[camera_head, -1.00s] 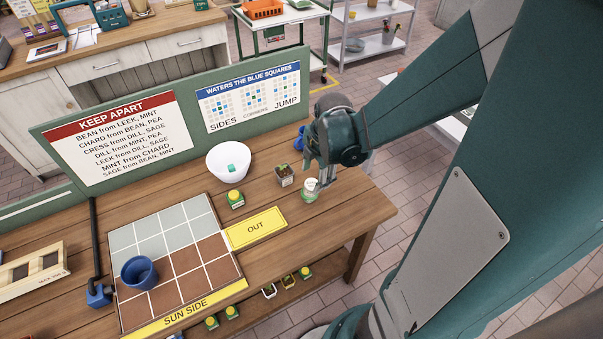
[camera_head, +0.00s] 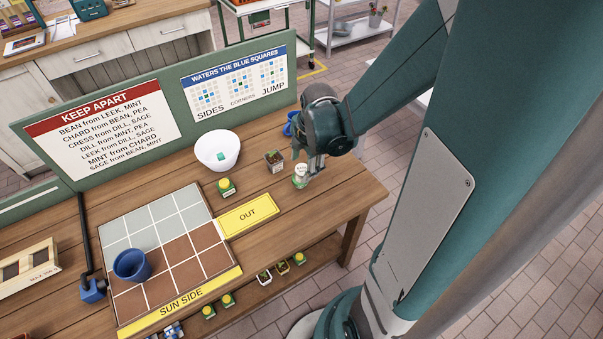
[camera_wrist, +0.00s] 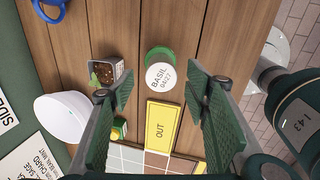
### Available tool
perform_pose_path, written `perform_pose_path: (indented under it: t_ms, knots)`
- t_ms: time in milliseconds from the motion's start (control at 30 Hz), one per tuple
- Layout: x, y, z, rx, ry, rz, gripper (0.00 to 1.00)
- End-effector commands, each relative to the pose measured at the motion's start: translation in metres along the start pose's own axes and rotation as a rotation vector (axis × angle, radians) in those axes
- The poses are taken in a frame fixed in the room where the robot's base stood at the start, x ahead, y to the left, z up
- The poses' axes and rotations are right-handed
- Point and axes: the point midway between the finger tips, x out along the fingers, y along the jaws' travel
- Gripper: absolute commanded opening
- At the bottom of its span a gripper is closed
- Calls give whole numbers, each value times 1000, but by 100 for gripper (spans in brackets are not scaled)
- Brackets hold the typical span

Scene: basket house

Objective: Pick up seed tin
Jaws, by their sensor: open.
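A round tin with a green side and a white lid reading "BASIL 04-27" (camera_wrist: 160,74) stands upright on the bench. In the head view the same tin (camera_head: 300,177) is near the bench's right end. My gripper (camera_head: 313,168) points down close beside and above it. In the wrist view my gripper (camera_wrist: 162,78) is open, with the tin showing between its two fingertips. I cannot tell how much height is left between fingers and tin. Nothing is held.
A small plant pot (camera_head: 274,161) stands just left of the tin. A yellow-and-green container (camera_head: 226,187), a white bowl (camera_head: 217,150) and the yellow OUT plate (camera_head: 249,215) are further left. A blue cup (camera_head: 132,265) stands on the grid board (camera_head: 187,246).

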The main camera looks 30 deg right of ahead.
Motion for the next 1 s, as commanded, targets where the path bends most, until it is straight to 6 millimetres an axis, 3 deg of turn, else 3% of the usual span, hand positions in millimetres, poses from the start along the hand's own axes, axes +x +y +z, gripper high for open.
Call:
perform_pose_path:
  t_ms: [367,1000]
  knots:
    - [6,0,0,0,0,0,47]
    - [51,-2,-1,0,0,0,47]
